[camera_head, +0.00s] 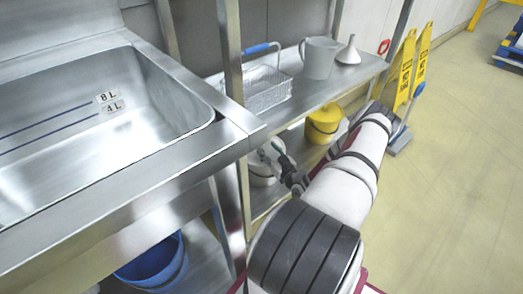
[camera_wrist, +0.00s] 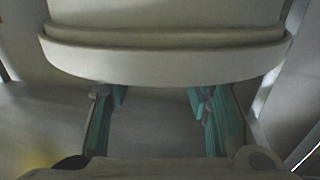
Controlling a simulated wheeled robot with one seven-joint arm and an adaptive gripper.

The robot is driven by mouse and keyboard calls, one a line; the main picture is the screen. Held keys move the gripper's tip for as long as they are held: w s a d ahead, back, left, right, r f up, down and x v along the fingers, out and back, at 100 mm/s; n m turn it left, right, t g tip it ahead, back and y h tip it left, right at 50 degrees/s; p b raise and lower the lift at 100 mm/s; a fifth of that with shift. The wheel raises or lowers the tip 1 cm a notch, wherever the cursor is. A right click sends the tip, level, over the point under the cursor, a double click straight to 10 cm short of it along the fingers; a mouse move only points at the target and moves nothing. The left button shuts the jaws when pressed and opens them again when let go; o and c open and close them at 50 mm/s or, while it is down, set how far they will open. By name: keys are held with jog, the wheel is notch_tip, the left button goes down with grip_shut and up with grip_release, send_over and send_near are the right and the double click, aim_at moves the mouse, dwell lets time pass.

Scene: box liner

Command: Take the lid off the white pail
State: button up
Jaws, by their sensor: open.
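The white pail (camera_head: 260,178) stands on the lower shelf, partly hidden behind the shelf post and my gripper. My gripper (camera_head: 276,152) is at the pail's upper part in the head view. In the wrist view, a pale rounded rim (camera_wrist: 160,62) of the pail fills the top of the picture. I cannot clearly tell the lid from the pail's body there. My gripper (camera_wrist: 157,100) shows two teal-padded fingers, apart, with nothing between them. Their tips are close to the rim; I cannot tell whether they touch it.
A yellow pail (camera_head: 323,125) stands farther along the lower shelf. The upper shelf (camera_head: 300,97) above holds a wire basket (camera_head: 266,88), a jug (camera_head: 319,58) and a funnel (camera_head: 349,50). A steel sink (camera_head: 130,110) is at left, a blue bucket (camera_head: 155,262) below it. Yellow signs (camera_head: 404,70) stand beyond.

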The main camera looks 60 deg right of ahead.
jog(key=x, duration=0.1)
jog(key=b+x, duration=0.1)
jog(key=x, duration=0.1)
jog(key=shift+w+f+b, duration=0.25)
jog(key=shift+w+b, duration=0.1)
jog(key=shift+w, duration=0.05)
jog(key=shift+w+d+r, duration=0.1)
jog(key=shift+w+d, duration=0.15)
jog(key=shift+w, duration=0.3)
grip_shut()
